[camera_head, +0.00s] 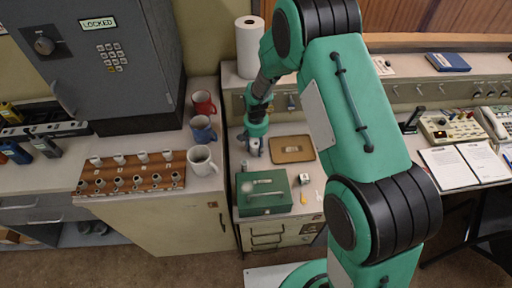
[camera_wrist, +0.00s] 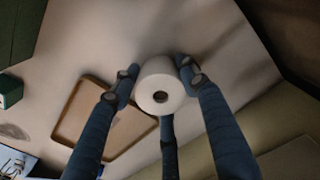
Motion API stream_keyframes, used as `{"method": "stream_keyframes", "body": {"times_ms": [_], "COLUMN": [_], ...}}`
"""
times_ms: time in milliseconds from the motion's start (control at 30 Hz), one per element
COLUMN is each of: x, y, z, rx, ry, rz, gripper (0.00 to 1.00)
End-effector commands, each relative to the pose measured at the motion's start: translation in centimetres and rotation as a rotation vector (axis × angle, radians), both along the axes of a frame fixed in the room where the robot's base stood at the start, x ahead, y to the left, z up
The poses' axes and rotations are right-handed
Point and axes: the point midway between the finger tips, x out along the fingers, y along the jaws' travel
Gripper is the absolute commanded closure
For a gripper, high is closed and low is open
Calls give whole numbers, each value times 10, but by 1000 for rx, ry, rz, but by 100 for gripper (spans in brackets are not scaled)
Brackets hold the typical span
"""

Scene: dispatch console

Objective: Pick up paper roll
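A small white paper roll (camera_wrist: 152,98) with a dark core hole stands end-on to the camera in the middle of the wrist view. The three blue fingers of my gripper (camera_wrist: 160,78) are around it, and their tips appear to touch its sides. In the head view my gripper (camera_head: 254,146) points down at the counter, left of the brown tray (camera_head: 292,161) and behind the green cash box (camera_head: 264,208). The roll is mostly hidden by the fingers there. I cannot tell whether the roll is off the counter.
A tall white roll (camera_head: 250,48) stands on the ledge behind. Three mugs, including a white one (camera_head: 202,160), stand to the left beside a wooden rack (camera_head: 132,184) and a grey safe (camera_head: 100,65). Small items lie right of the cash box.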

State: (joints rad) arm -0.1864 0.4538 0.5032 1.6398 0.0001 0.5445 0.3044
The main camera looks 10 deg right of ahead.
Motion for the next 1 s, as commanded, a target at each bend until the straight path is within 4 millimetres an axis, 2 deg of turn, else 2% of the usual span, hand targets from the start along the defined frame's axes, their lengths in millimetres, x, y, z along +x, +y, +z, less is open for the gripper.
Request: {"method": "stream_keyframes", "body": {"times_ms": [33, 100, 567, 767, 1000], "x": [0, 0, 0, 0, 1], "y": [0, 0, 0, 0, 0], "z": [0, 0, 6, 27, 65], "rx": [0, 0, 0, 0, 1], "ry": [0, 0, 0, -2, -2], "rz": [0, 0, 0, 0, 0], "gripper": [75, 84, 84, 84, 84]}}
